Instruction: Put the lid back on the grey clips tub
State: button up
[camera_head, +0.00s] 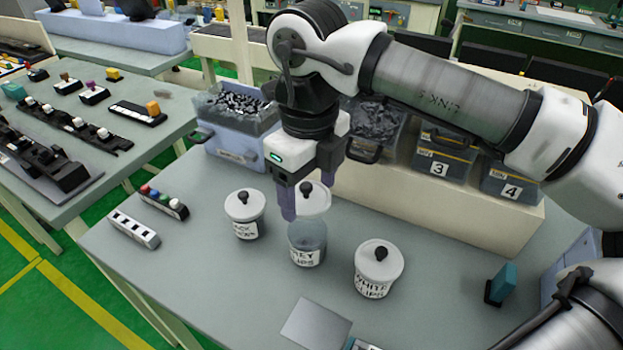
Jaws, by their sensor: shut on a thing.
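The grey clips tub (307,255) stands upright on the grey table, in the middle of a row of tubs. Its top looks open, and its label is partly readable. My gripper (306,190) is above it, shut on the knob of a white round lid (313,204). The lid is held level, a little above the tub's rim and roughly over it. Part of the lid's left side is hidden behind a finger.
Lidded tubs stand at left, the black one (245,215), and right, the white one (377,269). A strip with coloured knobs (164,202) and a slotted white block (133,230) lie left. Bins of clips (238,110) stand behind. A teal-faced block (501,284) stands right.

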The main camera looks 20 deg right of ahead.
jog(key=shift+f+b, duration=1.7)
jog(key=shift+f, duration=0.85)
jog(key=shift+f+b, duration=0.65)
jog(key=shift+f, duration=0.05)
jog(key=shift+f+b, duration=0.15)
jog(key=shift+b, duration=0.7)
dwell(0.5)
jog(key=o, duration=1)
jog(key=shift+o, duration=0.7)
